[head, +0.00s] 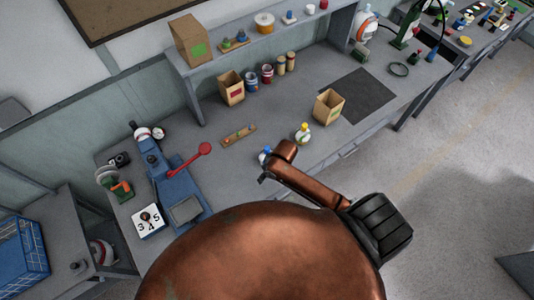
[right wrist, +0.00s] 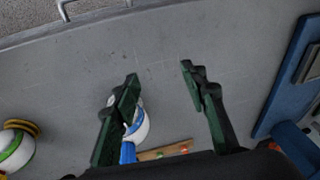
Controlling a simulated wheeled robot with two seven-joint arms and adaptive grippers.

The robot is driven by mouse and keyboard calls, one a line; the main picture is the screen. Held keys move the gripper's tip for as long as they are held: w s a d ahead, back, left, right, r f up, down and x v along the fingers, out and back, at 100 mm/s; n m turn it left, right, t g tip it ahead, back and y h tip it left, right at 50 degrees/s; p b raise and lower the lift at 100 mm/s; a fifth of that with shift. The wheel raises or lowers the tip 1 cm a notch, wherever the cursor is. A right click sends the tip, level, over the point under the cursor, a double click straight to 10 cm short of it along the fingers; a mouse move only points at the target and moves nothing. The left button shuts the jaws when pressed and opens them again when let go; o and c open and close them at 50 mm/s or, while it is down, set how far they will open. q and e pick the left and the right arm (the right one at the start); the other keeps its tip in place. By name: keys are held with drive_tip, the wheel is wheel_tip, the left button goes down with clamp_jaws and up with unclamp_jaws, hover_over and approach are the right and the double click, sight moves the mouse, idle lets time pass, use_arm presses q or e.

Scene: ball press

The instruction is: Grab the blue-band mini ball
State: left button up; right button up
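The blue-band mini ball (right wrist: 140,124), white with a blue band and a blue cap, is in the right wrist view, partly hidden behind the left-hand finger of my right gripper (right wrist: 158,70). It also shows in the head view (head: 265,154) on the bench, just left of my copper arm. The right gripper is open, with nothing seen held between its fingers. In the head view my arm hides most of this gripper. A second mini ball (head: 303,133), with a yellow cap, stands farther right; its green band shows in the right wrist view (right wrist: 14,149). My left gripper is not in view.
A blue press (head: 172,180) with a red-knobbed lever stands at left on the grey bench. A wooden strip (head: 238,136) lies behind the blue-band ball. An open cardboard box (head: 328,105) stands beyond the yellow-capped ball. The bench's front edge is close to my arm.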

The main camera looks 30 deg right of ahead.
sight(267, 148)
drive_tip(key=w+d+r, duration=0.2)
drive_tip(key=w+r, duration=0.1)
drive_tip(key=w+d+r+m+g+h+p, duration=0.1)
drive_tip(key=w+d+r, duration=0.1)
drive_tip(key=w+r, duration=0.1)
drive_tip(key=w+d+r+g+p, duration=0.1)
drive_tip(key=w+d+r, duration=0.1)
drive_tip(key=w+r, duration=0.2)
drive_tip(key=shift+d+r+h, duration=0.1)
drive_tip(key=shift+r+h, duration=0.1)
drive_tip(key=shift+h, duration=0.1)
drive_tip(key=shift+m, duration=0.3)
drive_tip(key=shift+f+p, duration=0.8)
drive_tip(key=shift+f, duration=2.95)
drive_tip(key=shift+c, duration=0.5)
clamp_jaws()
